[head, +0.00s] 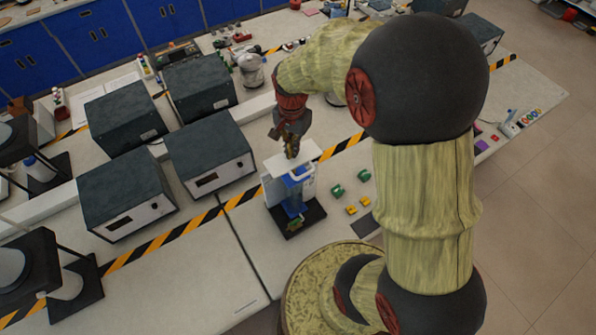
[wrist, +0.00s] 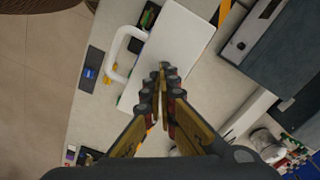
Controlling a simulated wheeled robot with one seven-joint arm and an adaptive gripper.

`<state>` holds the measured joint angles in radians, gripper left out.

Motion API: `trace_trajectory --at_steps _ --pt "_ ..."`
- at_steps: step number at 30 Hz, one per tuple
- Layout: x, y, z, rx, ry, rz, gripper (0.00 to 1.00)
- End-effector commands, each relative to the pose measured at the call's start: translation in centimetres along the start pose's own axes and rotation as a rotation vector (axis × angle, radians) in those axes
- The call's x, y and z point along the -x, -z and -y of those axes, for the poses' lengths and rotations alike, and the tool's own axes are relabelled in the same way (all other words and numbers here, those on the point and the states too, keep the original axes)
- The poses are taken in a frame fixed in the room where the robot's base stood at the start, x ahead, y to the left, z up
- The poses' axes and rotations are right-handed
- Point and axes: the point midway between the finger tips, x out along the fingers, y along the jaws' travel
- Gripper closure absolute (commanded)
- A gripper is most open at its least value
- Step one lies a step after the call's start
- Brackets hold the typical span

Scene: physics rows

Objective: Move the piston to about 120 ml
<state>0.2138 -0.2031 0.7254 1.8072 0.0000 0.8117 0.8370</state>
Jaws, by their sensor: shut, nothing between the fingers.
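The piston apparatus (head: 291,196) stands upright on a black base (head: 300,221) near the bench front in the head view. It has a flat white top plate (head: 307,152), a white handle and blue parts below. In the wrist view the plate (wrist: 185,42) lies under my fingers, and the white handle (wrist: 118,52) is at its left edge. My gripper (head: 291,153) is shut and empty over the plate, pointing down; its fingertips also show in the wrist view (wrist: 163,69). I cannot tell if they touch the plate. The ml scale and piston level cannot be read.
Grey instrument boxes (head: 210,155) stand left of the apparatus, beyond a yellow-black striped strip (head: 205,217). Small green blocks (head: 337,191) and yellow blocks (head: 352,210) lie to its right. Bare bench (head: 200,270) is at the front left.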

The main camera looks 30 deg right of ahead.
Motion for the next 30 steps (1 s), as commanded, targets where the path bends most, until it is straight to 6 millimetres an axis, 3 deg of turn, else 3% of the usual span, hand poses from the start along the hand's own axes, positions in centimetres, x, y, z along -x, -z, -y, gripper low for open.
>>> trace_trajectory --at_steps 30 --pt "-2.9 0.0 0.0 0.000 -0.001 0.001 1.00"
